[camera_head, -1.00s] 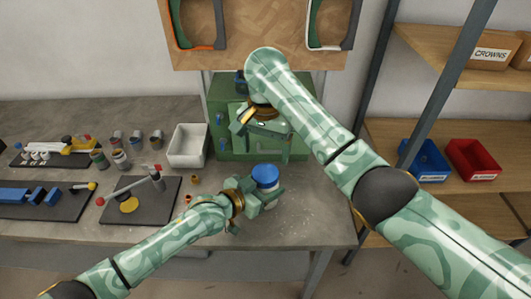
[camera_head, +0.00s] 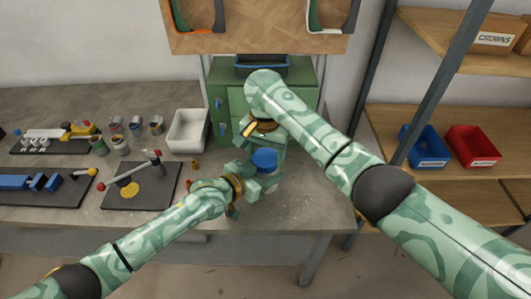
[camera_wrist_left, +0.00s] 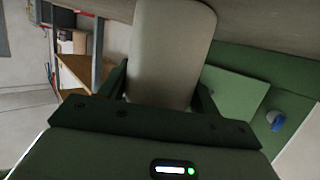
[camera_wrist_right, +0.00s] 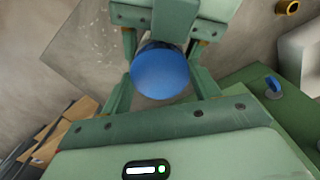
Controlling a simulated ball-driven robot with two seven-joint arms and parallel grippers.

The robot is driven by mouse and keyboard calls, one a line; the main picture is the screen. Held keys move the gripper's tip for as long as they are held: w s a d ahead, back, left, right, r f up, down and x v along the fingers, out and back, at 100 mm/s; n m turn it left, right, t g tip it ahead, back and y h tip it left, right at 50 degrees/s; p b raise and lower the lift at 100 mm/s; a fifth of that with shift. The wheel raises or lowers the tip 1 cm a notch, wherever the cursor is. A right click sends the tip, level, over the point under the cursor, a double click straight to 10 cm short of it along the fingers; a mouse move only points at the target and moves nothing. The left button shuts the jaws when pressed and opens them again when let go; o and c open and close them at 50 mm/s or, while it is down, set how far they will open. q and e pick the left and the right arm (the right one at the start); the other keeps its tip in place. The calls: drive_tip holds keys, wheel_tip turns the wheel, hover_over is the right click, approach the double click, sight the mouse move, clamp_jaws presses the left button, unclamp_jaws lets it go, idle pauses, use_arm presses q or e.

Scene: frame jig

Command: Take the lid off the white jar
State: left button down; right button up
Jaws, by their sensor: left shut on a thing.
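The white jar (camera_wrist_left: 168,55) fills the middle of the left wrist view, between the fingers of my left gripper (camera_wrist_left: 160,95). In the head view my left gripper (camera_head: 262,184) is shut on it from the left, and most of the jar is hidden. The jar's blue lid (camera_head: 264,159) is on top. It also shows as a round blue cap in the right wrist view (camera_wrist_right: 160,72). My right gripper (camera_wrist_right: 165,80) is open, with its fingers on either side of the lid and visible gaps.
A green cabinet (camera_head: 306,95) stands just behind the jar. A white bin (camera_head: 188,131) is to its left, with small cans and tool boards farther left. The bench to the right of the jar (camera_head: 315,205) is clear.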

drive_tip(key=shift+n, duration=1.7)
drive_tip(key=o, duration=1.1)
drive_tip(key=shift+r, duration=0.1)
